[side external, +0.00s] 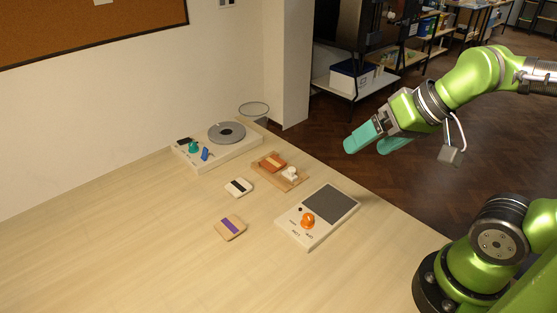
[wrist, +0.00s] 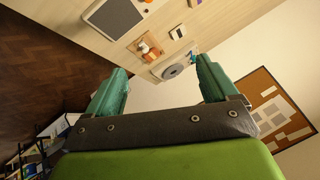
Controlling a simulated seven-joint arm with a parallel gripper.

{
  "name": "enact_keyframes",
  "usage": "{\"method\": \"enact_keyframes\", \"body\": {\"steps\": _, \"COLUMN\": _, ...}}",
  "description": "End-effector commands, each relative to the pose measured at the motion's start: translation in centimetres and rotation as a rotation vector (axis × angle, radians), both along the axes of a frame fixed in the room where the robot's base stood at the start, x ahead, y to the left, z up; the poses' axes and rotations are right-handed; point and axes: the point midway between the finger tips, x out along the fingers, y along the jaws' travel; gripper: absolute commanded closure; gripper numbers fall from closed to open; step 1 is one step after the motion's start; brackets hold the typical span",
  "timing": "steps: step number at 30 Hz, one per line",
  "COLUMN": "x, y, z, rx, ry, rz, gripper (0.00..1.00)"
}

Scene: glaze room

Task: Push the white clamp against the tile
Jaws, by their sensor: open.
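The white clamp (side external: 290,174) sits on a small wooden board (side external: 287,183) near the table's far right edge. The orange-brown tile (side external: 273,162) lies on the same board, to the left of the clamp; a narrow gap seems to lie between them, but it is too small to be sure. In the wrist view the board (wrist: 147,47) shows small at the top, with the tile (wrist: 152,57) and the clamp close together. My gripper (side external: 369,142) is open and empty, in the air to the right of the board and off the table's edge. Its teal fingers also frame the wrist view (wrist: 163,88).
A white device with a grey disc (side external: 218,145), green knob and blue lever stands behind. A white device with an orange knob (side external: 318,215) and dark panel stands in front of the board. A white block (side external: 238,187) and a purple-striped block (side external: 230,227) lie left. The table's left front is clear.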

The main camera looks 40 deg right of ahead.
Motion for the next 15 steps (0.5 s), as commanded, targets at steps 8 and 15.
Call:
{"method": "enact_keyframes", "body": {"steps": 8, "x": 0.0, "y": 0.0, "z": 0.0, "rx": 0.0, "ry": 0.0, "rz": 0.0, "gripper": 0.14}}
{"method": "enact_keyframes", "body": {"steps": 15, "x": 0.18, "y": 0.04, "z": -0.76, "rx": 0.001, "ry": 0.033, "rz": 0.002, "gripper": 0.37}}
